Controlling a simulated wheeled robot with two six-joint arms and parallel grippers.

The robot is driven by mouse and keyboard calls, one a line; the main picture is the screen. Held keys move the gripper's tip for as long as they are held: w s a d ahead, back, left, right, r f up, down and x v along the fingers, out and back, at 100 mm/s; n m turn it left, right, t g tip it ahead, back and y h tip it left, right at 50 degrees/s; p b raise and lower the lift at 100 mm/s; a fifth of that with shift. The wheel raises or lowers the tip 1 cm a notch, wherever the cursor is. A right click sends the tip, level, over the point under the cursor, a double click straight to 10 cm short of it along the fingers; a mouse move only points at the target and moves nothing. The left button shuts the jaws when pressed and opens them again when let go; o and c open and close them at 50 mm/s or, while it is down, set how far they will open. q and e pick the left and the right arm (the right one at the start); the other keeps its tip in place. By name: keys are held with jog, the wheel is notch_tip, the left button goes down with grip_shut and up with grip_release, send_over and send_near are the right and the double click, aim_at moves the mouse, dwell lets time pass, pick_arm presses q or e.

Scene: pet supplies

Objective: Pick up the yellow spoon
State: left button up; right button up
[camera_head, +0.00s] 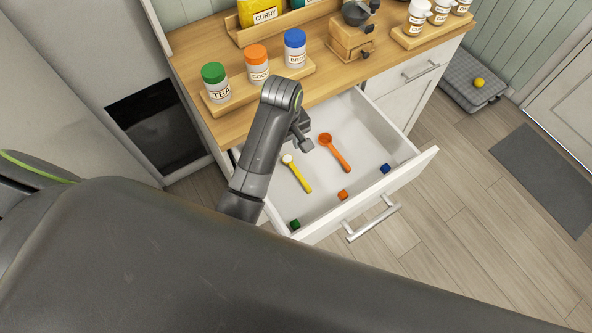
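The yellow spoon (299,176) lies in the open white drawer (360,125), towards its left side. Its round end is pale and points up and left; its yellow handle points down and right. My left gripper (304,138) is above the drawer, up and right of the yellow spoon's round end and apart from it in the picture. Its fingers are small and partly hidden by my arm, so I cannot tell whether they are open. Nothing shows held in it. My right gripper is not in view.
An orange spoon (337,154) lies to the right in the drawer. Green (295,224), orange (343,195) and blue (385,168) cubes lie near its front. Jars labelled TEA (216,88), orange-lidded (258,66) and blue-lidded (295,52) stand on the counter above.

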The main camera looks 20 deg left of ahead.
pick_arm(q)
jog(key=w+d+r, duration=0.1)
jog(key=w+d, duration=0.1)
jog(key=d, duration=0.1)
jog(key=n, duration=0.1)
send_over(298, 173)
jog(key=f, duration=1.1)
jog(key=shift+w+d+f, duration=0.1)
jog(key=shift+w+f, duration=0.1)
jog(key=shift+w, duration=0.1)
jog(key=shift+s+f, duration=0.15)
jog(key=shift+f, duration=0.35)
jog(key=shift+s+f, duration=0.15)
jog(key=shift+f, duration=2)
grip_shut()
